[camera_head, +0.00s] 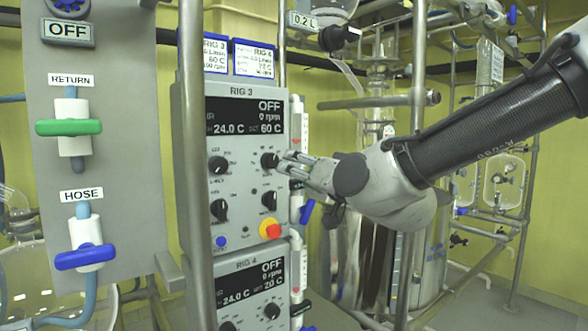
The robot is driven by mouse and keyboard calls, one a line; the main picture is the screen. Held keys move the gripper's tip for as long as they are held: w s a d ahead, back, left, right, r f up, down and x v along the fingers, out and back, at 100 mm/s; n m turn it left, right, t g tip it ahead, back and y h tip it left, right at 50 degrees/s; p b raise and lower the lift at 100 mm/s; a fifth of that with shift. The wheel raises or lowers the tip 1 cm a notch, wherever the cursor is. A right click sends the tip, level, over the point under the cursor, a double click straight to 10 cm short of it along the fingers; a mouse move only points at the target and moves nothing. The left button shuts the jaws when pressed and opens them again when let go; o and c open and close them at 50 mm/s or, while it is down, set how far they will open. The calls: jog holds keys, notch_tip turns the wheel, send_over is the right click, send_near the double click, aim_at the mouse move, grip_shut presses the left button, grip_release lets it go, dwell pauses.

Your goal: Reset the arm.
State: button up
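My arm (480,115) reaches in from the right edge. My gripper (284,163) points left at the front of the RIG 3 control box (236,190). Its fingertips are at the right side of the upper right black knob (268,160). I cannot tell whether they touch the knob or stand just in front of it, nor how far apart the fingers are. The RIG 3 display (245,117) reads OFF, 0 rpm, 24.0 C and a set value of 60 C.
The RIG 4 box (250,290) sits below. A left panel (105,180) carries a green RETURN valve (68,127) and a blue HOSE valve (86,257). Metal posts (192,150) and glass reactor framing (380,100) stand close around the arm. A red-yellow button (270,230) is below the knobs.

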jog(key=s+a+f+n+g, duration=0.1)
jog(key=s+f+n+g, duration=0.15)
jog(key=f, duration=0.25)
jog(key=s+a+f+n+g, duration=0.2)
jog(key=s+f+g, duration=0.15)
jog(key=f, duration=0.25)
jog(key=s+d+f+g+h, duration=0.35)
jog(key=d+f, duration=0.25)
jog(key=d, duration=0.4)
jog(key=s+d+m+h, duration=0.1)
jog(key=s+d+h, duration=0.1)
jog(key=d, duration=0.6)
jog(key=s+d+m+g+h, duration=0.1)
jog(key=s+d+m, duration=0.1)
jog(key=s+d, duration=0.3)
jog(key=s+d+m+g+h, duration=0.1)
jog(key=s+d, duration=0.3)
jog(key=d, duration=0.7)
jog(key=shift+d+r+h, duration=0.15)
jog(key=shift+r+h, duration=0.3)
jog(key=shift+h, duration=0.4)
